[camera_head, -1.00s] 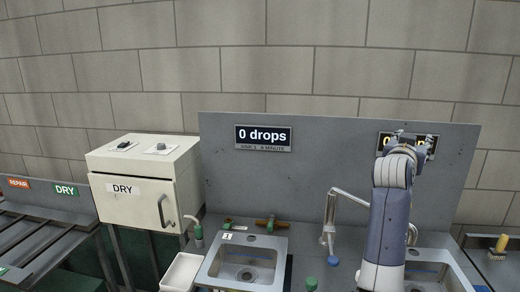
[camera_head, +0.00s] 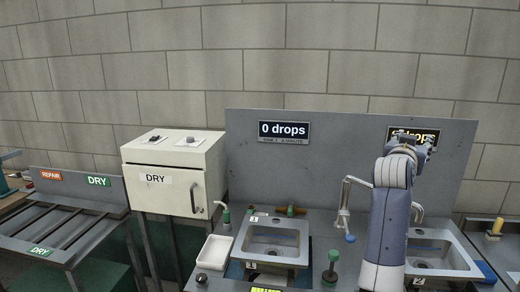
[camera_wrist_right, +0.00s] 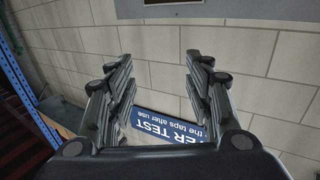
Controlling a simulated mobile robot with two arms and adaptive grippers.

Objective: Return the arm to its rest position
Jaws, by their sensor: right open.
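My right arm stands upright at the right of the head view, its blue-grey link in front of the sink bench. My right gripper (camera_head: 412,143) is at its top, small and partly hidden, in front of the second drop display (camera_head: 428,135). In the right wrist view my right gripper (camera_wrist_right: 158,66) is open, its two black fingers apart with nothing between them. Beyond them are a block wall and a blue sign (camera_wrist_right: 165,125). My left gripper is not in view.
Two sinks, the left one (camera_head: 252,252) and the right one (camera_head: 455,262), sit before a grey backboard (camera_head: 340,135) with a "0 drops" display (camera_head: 284,133). A DRY cabinet (camera_head: 160,205), a white tray (camera_head: 214,252) and a slatted rack (camera_head: 60,235) stand to the left.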

